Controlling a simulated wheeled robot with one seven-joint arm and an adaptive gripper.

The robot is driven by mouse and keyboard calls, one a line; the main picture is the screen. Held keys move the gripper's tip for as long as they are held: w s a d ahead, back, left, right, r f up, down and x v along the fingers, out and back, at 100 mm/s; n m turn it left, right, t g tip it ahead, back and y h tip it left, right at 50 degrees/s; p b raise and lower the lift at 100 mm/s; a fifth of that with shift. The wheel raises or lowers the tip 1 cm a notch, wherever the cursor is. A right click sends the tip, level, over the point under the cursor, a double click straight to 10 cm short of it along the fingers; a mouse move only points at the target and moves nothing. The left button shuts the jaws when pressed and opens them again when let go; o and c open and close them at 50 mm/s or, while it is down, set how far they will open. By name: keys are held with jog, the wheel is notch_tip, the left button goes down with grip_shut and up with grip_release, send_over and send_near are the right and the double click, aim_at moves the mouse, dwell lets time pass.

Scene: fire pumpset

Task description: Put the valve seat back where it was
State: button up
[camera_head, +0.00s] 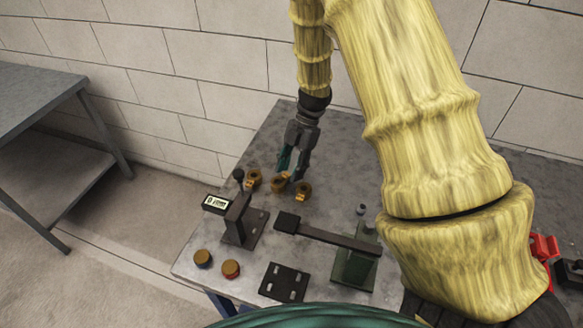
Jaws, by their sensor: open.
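Three small brass fittings stand in a loose row on the grey workbench (335,178): a left one (254,178), a middle one (279,183) and a right one (303,191). I cannot tell which of these is the valve seat. My gripper (291,174) points down with its dark fingers apart, at the middle and right fittings in the picture. The fingertips appear close to the middle fitting; whether they touch it is unclear. I see nothing held between the fingers.
Two round brass-topped pieces (203,258) (230,268) sit at the front left. A dark bracket with a label (238,218), a slotted plate (285,282) and a long dark lever on a green block (355,265) stand nearby. A red object (543,248) is far right.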

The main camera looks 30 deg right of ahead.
jog(key=b+v, duration=0.2)
jog(key=v, duration=1)
